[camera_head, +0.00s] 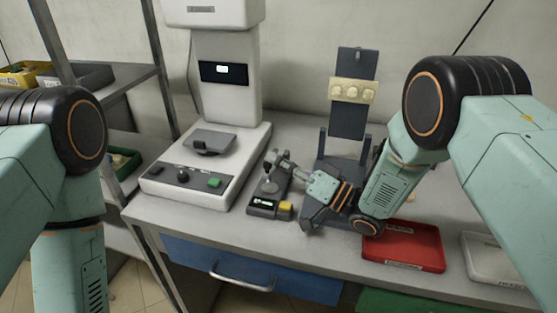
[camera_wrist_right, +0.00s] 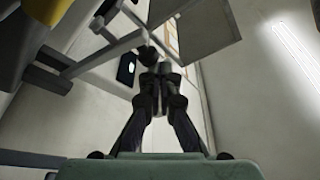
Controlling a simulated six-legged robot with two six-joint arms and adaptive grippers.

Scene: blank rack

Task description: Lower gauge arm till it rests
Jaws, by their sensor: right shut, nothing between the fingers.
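The gauge (camera_head: 262,207) is a small dark device with a little display and a yellow block, standing on the bench between the white machine and the dark stand. My right gripper (camera_head: 277,162) reaches in from the right over the gauge, with its fingers shut and empty. The fingers hide much of the gauge's upper part, so I cannot tell whether its arm is raised or resting. In the right wrist view the closed fingertips (camera_wrist_right: 160,62) are beside grey bars (camera_wrist_right: 103,45); I cannot tell whether they touch. My left gripper is out of view.
The white machine (camera_head: 225,160) stands left of the gauge. The dark stand (camera_head: 348,120) with a pale knobbed block is behind my right wrist. A red tray (camera_head: 405,262) and a white tray (camera_head: 490,265) lie at right. The bench's front edge is close.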

